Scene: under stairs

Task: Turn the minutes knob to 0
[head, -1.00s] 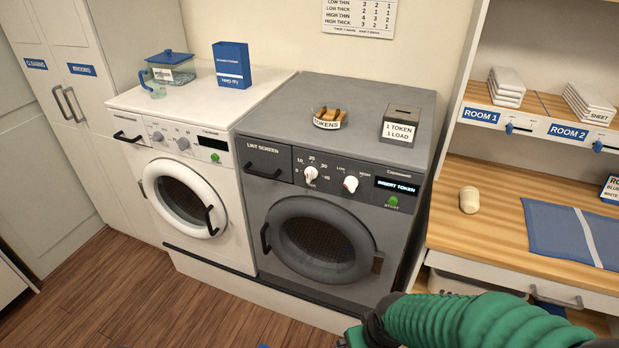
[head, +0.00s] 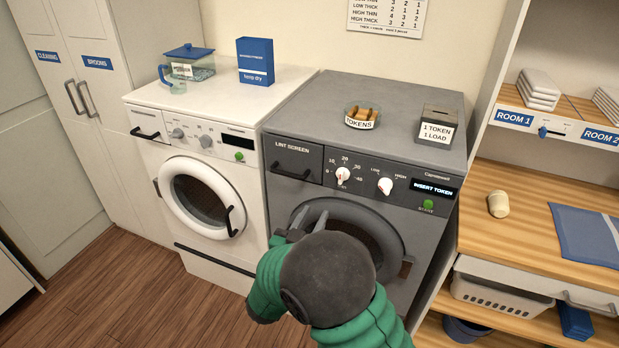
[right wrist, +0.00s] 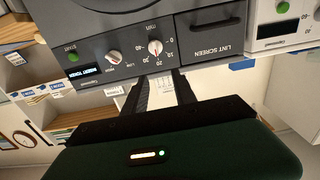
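The minutes knob (head: 343,173) is the left white knob on the grey dryer's panel, with numbers around it and a small red mark. The mark's exact setting is too small to read. It also shows, upside down, in the right wrist view (right wrist: 155,47). My right gripper (head: 311,214) is in front of the dryer door, below and left of the knob. In the right wrist view my right gripper (right wrist: 161,80) has its two fingers apart with nothing between them, short of the panel and not touching the knob. My left gripper is out of view.
A second white knob (head: 385,186) and a green start button (head: 428,204) are right of the minutes knob. The display (head: 433,190) reads INSERT TOKEN. A lint screen drawer (head: 292,160) is at left. A token bowl (head: 362,116) and token box (head: 437,125) stand on top.

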